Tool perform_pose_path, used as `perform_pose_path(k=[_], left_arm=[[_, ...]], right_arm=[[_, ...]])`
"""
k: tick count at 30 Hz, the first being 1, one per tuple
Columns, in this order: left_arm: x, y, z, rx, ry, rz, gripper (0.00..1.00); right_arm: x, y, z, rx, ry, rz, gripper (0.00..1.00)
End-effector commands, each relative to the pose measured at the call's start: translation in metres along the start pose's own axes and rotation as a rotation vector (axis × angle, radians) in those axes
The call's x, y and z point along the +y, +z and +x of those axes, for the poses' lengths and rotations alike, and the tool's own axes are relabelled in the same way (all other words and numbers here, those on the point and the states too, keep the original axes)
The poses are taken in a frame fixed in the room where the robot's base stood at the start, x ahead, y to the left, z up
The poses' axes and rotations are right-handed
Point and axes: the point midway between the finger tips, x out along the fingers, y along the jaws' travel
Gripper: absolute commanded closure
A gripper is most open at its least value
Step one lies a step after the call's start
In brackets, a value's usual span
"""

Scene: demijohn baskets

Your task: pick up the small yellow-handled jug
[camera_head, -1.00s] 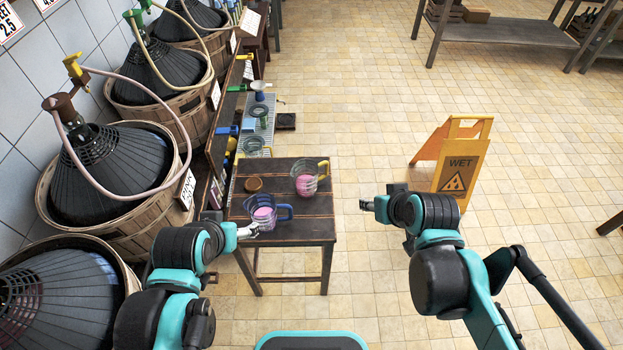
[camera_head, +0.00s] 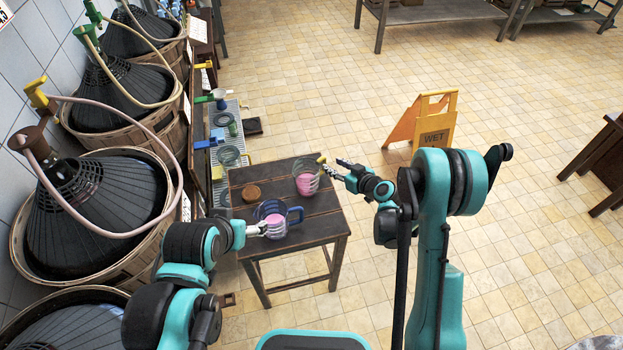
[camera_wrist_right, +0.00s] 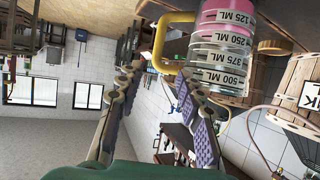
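The small yellow-handled jug (camera_head: 306,183) stands on the dark wooden stool, clear with pink liquid in it. Its yellow handle faces right, towards my right gripper (camera_head: 335,168). In the right wrist view the jug (camera_wrist_right: 222,48) appears turned, with ML marks. A blue-handled jug (camera_head: 270,219), also with pink liquid, stands nearer on the stool. My left gripper (camera_head: 260,229) is at its left side; its fingers are too small to tell open from shut.
The stool (camera_head: 312,228) also bears a round brown lid (camera_head: 251,193). Demijohns in baskets (camera_head: 95,215) line the left wall, beside a low shelf with funnels and jugs. A yellow wet-floor sign (camera_head: 433,125) stands behind my right arm. The floor at right is mostly open.

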Motion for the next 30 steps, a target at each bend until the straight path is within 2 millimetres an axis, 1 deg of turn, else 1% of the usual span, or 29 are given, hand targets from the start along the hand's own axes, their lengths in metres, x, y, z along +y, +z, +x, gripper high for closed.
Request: perform_pose_path(k=[1, 3, 8, 14, 18, 21, 24, 30], left_arm=[[0.000, 0.000, 0.000, 0.000, 0.000, 0.000, 0.23], [0.000, 0.001, 0.001, 0.000, 0.000, 0.000, 0.23], [0.000, 0.003, 0.004, 0.000, 0.000, 0.000, 0.23], [0.000, 0.009, 0.012, 0.000, 0.000, 0.000, 0.23], [0.000, 0.017, 0.023, 0.000, 0.000, 0.000, 0.23], [0.000, 0.019, 0.026, 0.000, 0.000, 0.000, 0.23], [0.000, 0.020, 0.027, 0.000, 0.000, 0.000, 0.23], [0.000, 0.019, 0.026, 0.000, 0.000, 0.000, 0.23]], right_arm=[[0.001, 0.006, 0.004, 0.009, -0.001, -0.006, 0.63], [0.000, 0.010, 0.007, 0.018, -0.003, -0.010, 0.63], [0.000, 0.014, 0.020, 0.023, -0.006, -0.015, 0.63], [0.001, 0.015, 0.044, 0.022, -0.005, -0.015, 0.63], [0.003, 0.019, 0.067, 0.022, -0.006, -0.014, 0.63], [0.004, 0.017, 0.080, 0.022, -0.005, -0.014, 0.63], [0.004, 0.016, 0.086, 0.022, -0.004, -0.014, 0.63], [0.004, 0.014, 0.087, 0.022, -0.004, -0.013, 0.63]])
